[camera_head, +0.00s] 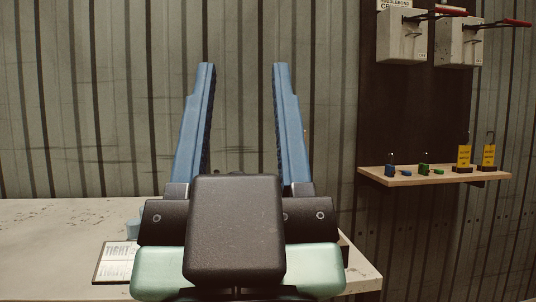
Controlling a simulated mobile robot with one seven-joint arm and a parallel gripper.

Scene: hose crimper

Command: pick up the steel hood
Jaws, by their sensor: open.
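My gripper (239,72) is in the middle of the head view, with its two blue fingers pointing up and standing wide apart. Only the corrugated wall shows between the fingers, so it is empty. I cannot make out a steel hood in this view. My gripper's dark body and pale green wrist hide part of the table behind them.
A pale table (55,235) runs across the lower left, with a printed sheet (115,262) on it. At right, a wooden shelf (435,178) holds small blue and green items and yellow tags. Two grey boxes with red-handled levers (402,38) hang above it.

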